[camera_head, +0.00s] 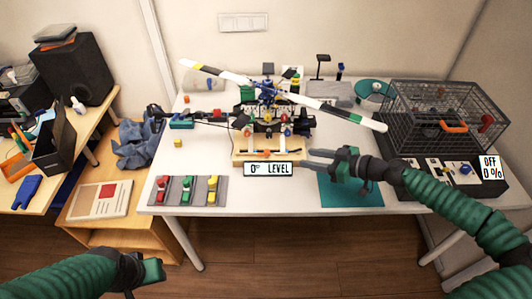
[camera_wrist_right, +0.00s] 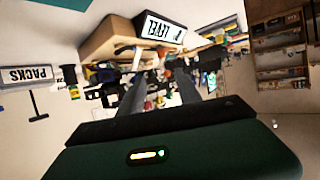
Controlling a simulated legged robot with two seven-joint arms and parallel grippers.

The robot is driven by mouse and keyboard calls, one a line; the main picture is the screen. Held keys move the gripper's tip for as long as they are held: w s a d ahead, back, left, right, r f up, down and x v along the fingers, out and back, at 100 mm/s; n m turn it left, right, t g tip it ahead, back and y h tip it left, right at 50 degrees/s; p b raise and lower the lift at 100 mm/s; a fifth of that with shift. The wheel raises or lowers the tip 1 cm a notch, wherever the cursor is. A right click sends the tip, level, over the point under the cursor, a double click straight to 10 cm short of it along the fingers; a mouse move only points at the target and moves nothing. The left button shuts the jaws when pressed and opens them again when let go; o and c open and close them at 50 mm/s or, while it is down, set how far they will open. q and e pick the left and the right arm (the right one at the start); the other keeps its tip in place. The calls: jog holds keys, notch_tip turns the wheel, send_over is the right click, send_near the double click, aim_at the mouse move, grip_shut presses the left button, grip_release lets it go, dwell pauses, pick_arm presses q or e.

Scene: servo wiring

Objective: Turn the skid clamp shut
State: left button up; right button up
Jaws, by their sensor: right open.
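The model helicopter (camera_head: 268,95) stands on a wooden stand (camera_head: 242,156) in the middle of the white table, its long rotor spread diagonally. The stand's front carries a plate (camera_head: 268,169) reading "0° LEVEL"; this plate also shows in the right wrist view (camera_wrist_right: 165,31). The skid clamp is too small to make out surely; a small orange-red part (camera_head: 264,153) lies on the stand above the plate. My right gripper (camera_head: 309,160) is open and empty, just right of the stand, its fingers pointing at it. My left gripper (camera_head: 148,273) hangs low in front of the table, apart from everything.
A wire cage (camera_head: 440,112) stands at the right on a black box with an "OFF 0%" display (camera_head: 490,167). A teal mat (camera_head: 350,192) lies under my right gripper. A grey tray (camera_head: 169,191) with coloured parts sits at the front left.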

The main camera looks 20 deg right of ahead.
aim_at(270, 152)
jog(key=x, duration=1.5)
jog(key=shift+a+f, duration=0.15)
grip_shut()
